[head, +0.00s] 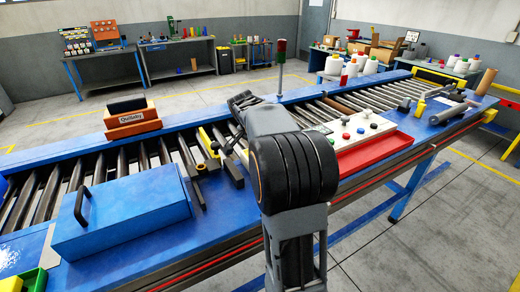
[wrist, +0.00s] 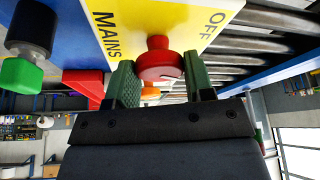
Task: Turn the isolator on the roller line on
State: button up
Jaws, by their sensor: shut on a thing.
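The isolator's red knob (wrist: 158,62) sits on a yellow plate (wrist: 150,18) lettered MAINS and OFF in the wrist view. My gripper (wrist: 161,80) has its two green fingers on either side of this knob, shut on it. The lettering for the other setting is not visible, and I cannot tell exactly which way the knob points. In the head view my arm stands in front of the roller line (head: 40,190) and hides the knob and the fingers.
A black knob (wrist: 32,28) and a green button (wrist: 20,76) stand left of the plate. On the line are a blue lidded box (head: 125,215), an orange Quillaby box (head: 133,122), a white button panel (head: 350,138) and a red tray (head: 378,152). A signal light (head: 281,55) rises behind.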

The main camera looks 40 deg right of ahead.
jog(key=shift+w+m+g, duration=0.1)
jog(key=shift+m+g, duration=0.6)
jog(key=shift+m, duration=1.2)
jog(key=o, duration=0.9)
jog(key=shift+r, duration=0.1)
jog(key=v, duration=1.3)
jog(key=shift+w+a+r, duration=0.2)
jog(key=shift+r, duration=0.1)
